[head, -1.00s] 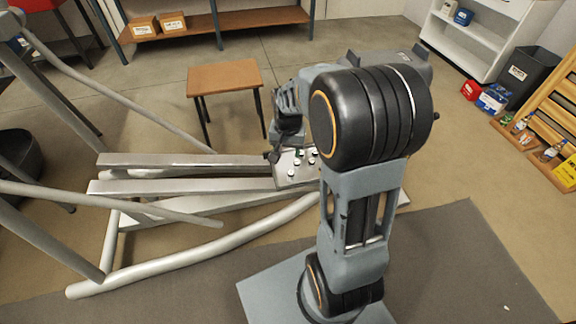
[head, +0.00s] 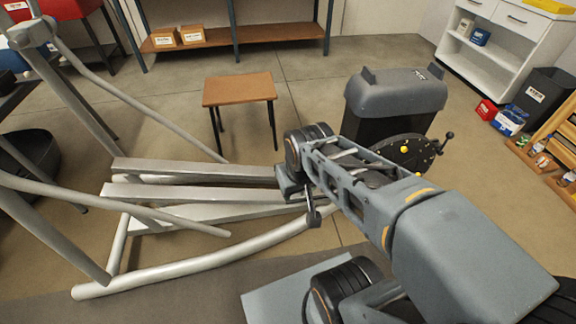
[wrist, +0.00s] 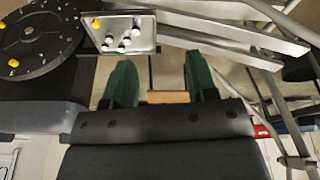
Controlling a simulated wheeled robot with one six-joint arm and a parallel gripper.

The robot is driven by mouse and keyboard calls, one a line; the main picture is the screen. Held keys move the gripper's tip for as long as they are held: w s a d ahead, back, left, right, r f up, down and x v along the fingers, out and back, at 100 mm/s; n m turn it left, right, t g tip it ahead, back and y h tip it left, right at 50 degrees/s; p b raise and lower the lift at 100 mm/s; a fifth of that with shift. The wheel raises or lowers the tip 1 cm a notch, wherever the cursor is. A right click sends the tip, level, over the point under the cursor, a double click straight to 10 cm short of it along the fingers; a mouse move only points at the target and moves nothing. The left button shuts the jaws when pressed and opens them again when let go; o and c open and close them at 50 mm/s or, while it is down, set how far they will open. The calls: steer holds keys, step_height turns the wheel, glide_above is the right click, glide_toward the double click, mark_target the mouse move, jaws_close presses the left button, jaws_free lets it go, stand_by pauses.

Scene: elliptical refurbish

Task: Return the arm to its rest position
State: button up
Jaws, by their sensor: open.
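My gripper (wrist: 159,64) shows in the wrist view with its two green fingers spread and nothing between them. In the head view my arm is folded low, its forearm reaching from the lower right toward the middle; the gripper fingers are hard to make out there. The elliptical's grey frame (head: 190,192) stands on the left. Its black disc (head: 415,147) with yellow knobs stands right of my wrist, and also shows in the wrist view (wrist: 35,38). A metal tray with several small bolts (wrist: 146,42) lies beside the disc in the wrist view; my arm hides it in the head view.
A grey machine cover (head: 395,95) stands just beyond the disc, close to my forearm. A small brown-topped stool (head: 240,89) is behind the frame. A shelf (head: 200,40), a white cabinet (head: 490,48) and a dark bin (head: 540,100) stand farther back. Open floor lies between them.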

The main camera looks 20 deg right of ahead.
steer(key=w+p+v, duration=0.2)
steer(key=p+v, duration=0.9)
steer(key=w+r+p+v, duration=0.1)
steer(key=w+p+v, duration=0.2)
steer(key=p+v, duration=0.8)
steer(key=shift+r+t, duration=0.4)
steer(key=shift+r, duration=0.3)
